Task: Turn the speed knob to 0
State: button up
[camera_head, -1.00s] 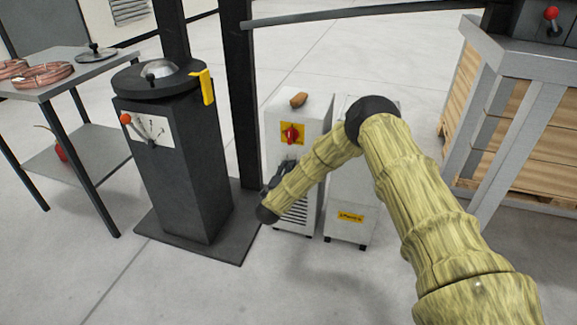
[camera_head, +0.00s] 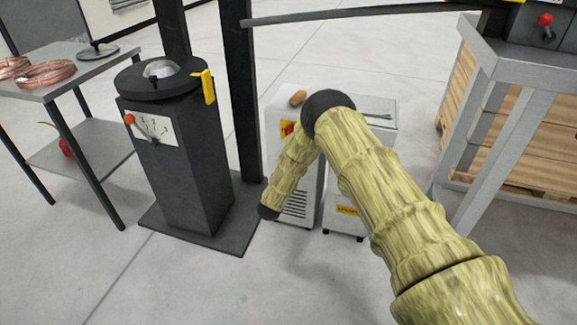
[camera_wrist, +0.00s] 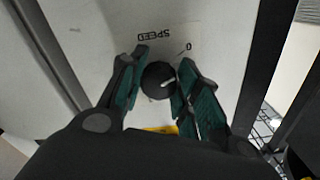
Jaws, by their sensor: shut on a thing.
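The speed knob (camera_wrist: 158,78) is a round black knob with a short white pointer mark, on a pale panel in the wrist view. The word SPEED (camera_wrist: 154,35) and a 0 with a tick line (camera_wrist: 187,49) show upside down beyond it. The pointer mark does not clearly line up with the 0 tick. My gripper (camera_wrist: 163,58) has its green-padded fingers on both sides of the knob and is shut on it. In the head view, my arm hides the gripper and knob.
A white cabinet (camera_head: 284,112) with a partly covered red switch stands behind my arm, beside a second white cabinet (camera_head: 385,107). A black pedestal (camera_head: 180,185) with a lever dial stands left. A grey table (camera_head: 110,53) holds copper coils (camera_head: 47,74). Front floor is clear.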

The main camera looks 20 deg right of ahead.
jog(key=shift+s+f+n, duration=0.1)
jog(key=shift+n, duration=0.9)
jog(key=o, duration=1)
jog(key=v, duration=1.2)
